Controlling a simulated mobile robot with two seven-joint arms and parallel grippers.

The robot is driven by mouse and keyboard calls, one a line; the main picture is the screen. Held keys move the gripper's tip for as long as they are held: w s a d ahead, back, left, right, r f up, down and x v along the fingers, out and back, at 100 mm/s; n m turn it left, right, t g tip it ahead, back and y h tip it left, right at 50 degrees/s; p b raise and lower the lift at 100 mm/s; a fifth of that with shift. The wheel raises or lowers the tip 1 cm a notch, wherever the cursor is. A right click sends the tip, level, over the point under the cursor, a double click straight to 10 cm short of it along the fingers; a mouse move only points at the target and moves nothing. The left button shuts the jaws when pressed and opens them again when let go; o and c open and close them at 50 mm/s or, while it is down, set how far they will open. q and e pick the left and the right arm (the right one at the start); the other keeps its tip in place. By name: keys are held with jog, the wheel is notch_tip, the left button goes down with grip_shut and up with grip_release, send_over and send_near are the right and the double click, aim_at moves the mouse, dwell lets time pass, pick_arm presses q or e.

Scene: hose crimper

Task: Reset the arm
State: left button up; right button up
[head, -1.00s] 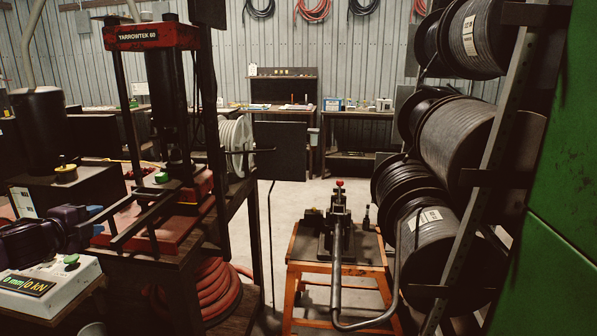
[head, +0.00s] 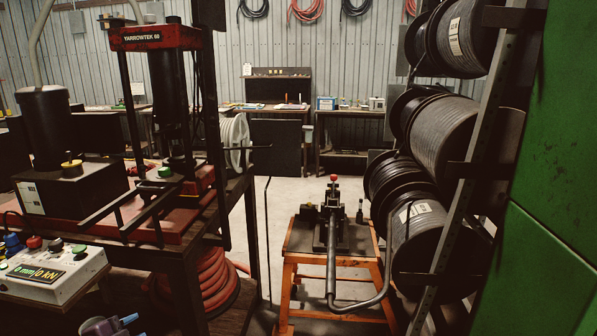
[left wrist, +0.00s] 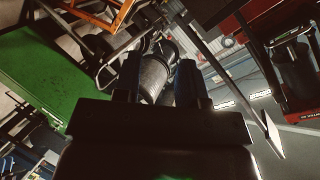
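My left gripper (head: 134,326) shows only at the bottom left edge of the head view, low and beside the control box. In the left wrist view, the fingers of my left gripper (left wrist: 160,82) stand apart with nothing held between them. My right gripper is in neither view. The white control box (head: 55,272) reads "0 mm/0 kN" and has several coloured knobs on top. The red-topped press (head: 150,38), marked YARROWTEK 60, stands on the bench behind it.
An orange-legged stand (head: 290,290) carries a small lever device (head: 331,225) with a red knob and long bent handle. A rack of cable spools (head: 425,235) and a green panel (head: 545,250) close off the right. Floor (head: 290,195) is clear behind the stand.

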pick_arm(q)
jog(key=s+d+f+n+y, duration=0.1)
jog(key=s+d+f+n, duration=0.2)
jog(key=s, duration=0.5)
jog(key=s+d+f+n+g+y, duration=0.1)
jog(key=s+d+f+n, duration=0.3)
jog(key=s, duration=0.5)
jog(key=s+d+f+n+g+y, duration=0.1)
jog(key=s+d+f+n, duration=0.3)
jog(key=s, duration=0.5)
jog(key=shift+s+d+f+n, duration=0.25)
jog(key=shift+f+n, duration=0.95)
jog(key=shift+f, duration=0.5)
